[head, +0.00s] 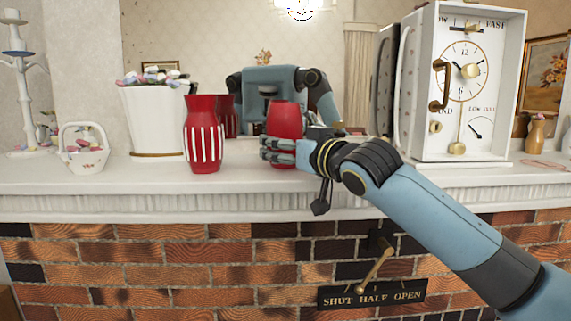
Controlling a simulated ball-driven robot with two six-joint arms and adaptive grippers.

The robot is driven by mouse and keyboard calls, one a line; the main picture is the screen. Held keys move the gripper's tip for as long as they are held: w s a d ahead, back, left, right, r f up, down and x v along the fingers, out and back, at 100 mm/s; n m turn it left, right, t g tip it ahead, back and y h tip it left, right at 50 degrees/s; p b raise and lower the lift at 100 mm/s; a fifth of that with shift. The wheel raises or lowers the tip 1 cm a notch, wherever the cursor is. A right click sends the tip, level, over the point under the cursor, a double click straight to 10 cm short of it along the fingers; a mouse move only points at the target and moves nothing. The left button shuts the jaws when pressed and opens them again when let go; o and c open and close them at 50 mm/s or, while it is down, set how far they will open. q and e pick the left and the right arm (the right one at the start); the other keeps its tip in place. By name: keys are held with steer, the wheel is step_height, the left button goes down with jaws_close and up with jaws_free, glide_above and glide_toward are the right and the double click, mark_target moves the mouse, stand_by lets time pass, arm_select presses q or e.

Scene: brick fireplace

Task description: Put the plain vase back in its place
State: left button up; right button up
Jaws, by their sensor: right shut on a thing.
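The plain red vase (285,120) is upright over the white mantel shelf, near the middle of the head view. My right gripper (270,150) reaches in from the right and is shut on the vase's lower body. Its fingers hide part of the vase's lower half, and I cannot tell whether the base touches the shelf. A red vase with white stripes (205,135) stands upright to the left, apart from the plain vase. My left gripper is not in view.
A white planter (155,122) and a small white basket (83,157) stand left on the mantel (110,187). A large white clock box (467,85) stands right. A mirror behind reflects my body. A brass lever (375,268) sits below on the brick.

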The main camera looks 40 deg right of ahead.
steer(key=shift+f, duration=0.45)
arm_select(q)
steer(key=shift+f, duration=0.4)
arm_select(e)
steer(key=shift+r, duration=0.1)
steer(key=o, duration=1.2)
steer(key=shift+c, duration=0.2)
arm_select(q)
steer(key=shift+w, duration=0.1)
arm_select(e)
steer(key=o, duration=0.4)
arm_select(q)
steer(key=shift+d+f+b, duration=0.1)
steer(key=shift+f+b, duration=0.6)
arm_select(e)
steer(key=shift+s+a, duration=0.15)
steer(key=shift+s, duration=5.85)
